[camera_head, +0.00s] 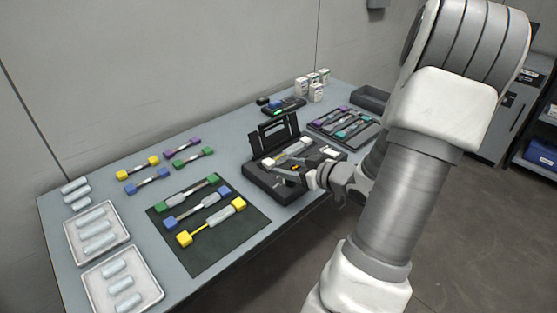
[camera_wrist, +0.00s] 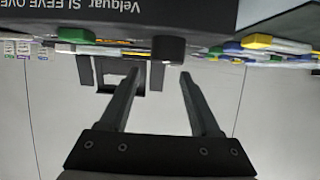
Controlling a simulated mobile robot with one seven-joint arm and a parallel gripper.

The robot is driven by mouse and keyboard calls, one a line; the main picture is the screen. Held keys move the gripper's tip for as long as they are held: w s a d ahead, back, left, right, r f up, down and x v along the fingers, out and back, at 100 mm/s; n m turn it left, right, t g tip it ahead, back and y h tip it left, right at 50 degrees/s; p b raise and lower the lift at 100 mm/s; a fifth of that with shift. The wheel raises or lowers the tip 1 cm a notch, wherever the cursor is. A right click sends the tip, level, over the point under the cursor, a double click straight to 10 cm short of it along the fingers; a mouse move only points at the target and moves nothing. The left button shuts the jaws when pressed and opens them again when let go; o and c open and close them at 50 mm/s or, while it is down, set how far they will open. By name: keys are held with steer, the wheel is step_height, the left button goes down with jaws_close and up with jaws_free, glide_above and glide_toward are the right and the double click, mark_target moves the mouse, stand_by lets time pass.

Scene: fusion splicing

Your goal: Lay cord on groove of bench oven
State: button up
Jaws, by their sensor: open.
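The bench oven (camera_head: 272,183) is a black box with its lid raised at the back; its front, lettered "Velquar SLEEVE OVE…", shows upside down in the wrist view (camera_wrist: 130,12). A cord (camera_head: 293,152) with a pale sleeve and a yellowish end lies across the oven's top; I cannot tell whether it sits fully in the groove. My gripper (camera_head: 313,179) is at the oven's front right. In the wrist view its two fingers (camera_wrist: 158,80) are apart with nothing between them. My wrist hides part of the oven's right side.
A dark mat (camera_head: 235,237) holds green-, blue- and yellow-ended cords. Several loose cords lie behind it. White trays (camera_head: 75,252) with pale sleeves stand at the left. A dark rack (camera_head: 322,128) of cords, small white boxes (camera_head: 301,87) and an empty black bin (camera_head: 366,98) are farther back.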

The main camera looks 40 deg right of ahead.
steer(key=p+v, duration=0.1)
steer(key=v, duration=0.5)
steer(key=shift+s+p, duration=0.2)
steer(key=shift+p, duration=0.1)
